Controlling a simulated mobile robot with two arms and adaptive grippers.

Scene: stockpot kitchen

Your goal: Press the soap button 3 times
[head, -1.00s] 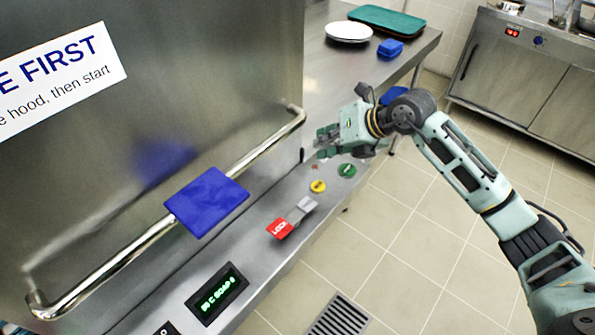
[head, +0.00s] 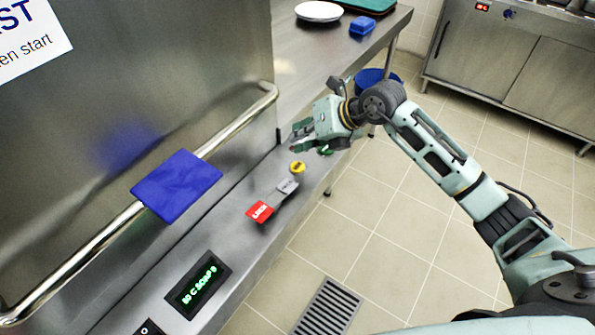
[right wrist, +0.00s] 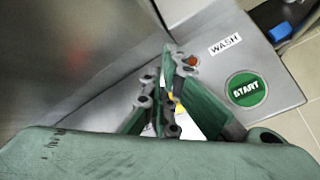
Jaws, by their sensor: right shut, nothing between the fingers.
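The yellow button (head: 297,167) sits on the steel front panel, between the lock switch and the green button. No label on it is legible, so I cannot read that it is the soap button. In the right wrist view a sliver of yellow (right wrist: 172,104) shows between my fingers. My right gripper (head: 297,137) is shut and empty, just beyond the yellow button and near the green START button (right wrist: 246,90). I cannot tell whether it touches the panel. A display (head: 198,284) shows green text that seems to include SOAP and 0. My left gripper is out of view.
A red LOCK switch (head: 260,211) with a grey lever lies nearer on the panel. A chrome handle bar (head: 95,250) with a blue pad (head: 177,185) crosses the hood. A white plate (head: 319,11) and blue box (head: 363,25) are on the far counter.

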